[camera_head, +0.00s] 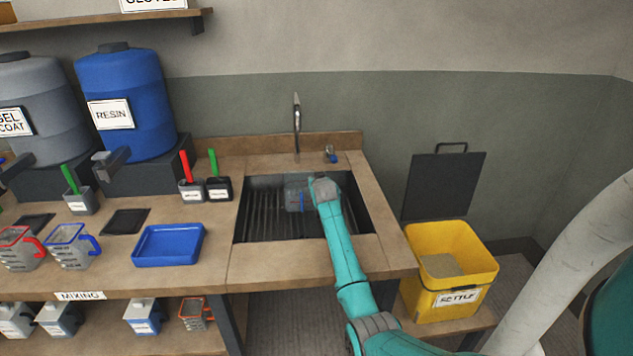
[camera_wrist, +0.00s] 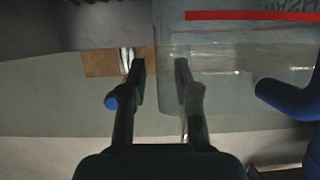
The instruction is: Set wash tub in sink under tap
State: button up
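A translucent grey tub (camera_head: 296,196) with a blue part sits in or just above the sink (camera_head: 267,216), in front of the tap (camera_head: 297,122); I cannot tell whether it touches the basin floor. In the wrist view, a large see-through container with a red stripe (camera_wrist: 235,16) and a blue handle (camera_wrist: 282,96) fills the upper right, probably the same tub. My gripper (camera_head: 323,188) is over the sink, just right of the tub. In the wrist view its fingertips (camera_wrist: 161,72) are apart, with the container's edge showing between them. Contact is unclear.
A blue tray (camera_head: 169,245), measuring jugs (camera_head: 72,246) and brush pots (camera_head: 191,190) stand left of the sink. A blue resin drum (camera_head: 125,100) stands behind them. A yellow bin (camera_head: 449,272) stands right of the bench. The sink's right side looks empty.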

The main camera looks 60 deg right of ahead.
jog(key=shift+r, duration=0.1)
jog(key=v, duration=1.2)
jog(key=shift+s, duration=0.1)
dwell(0.5)
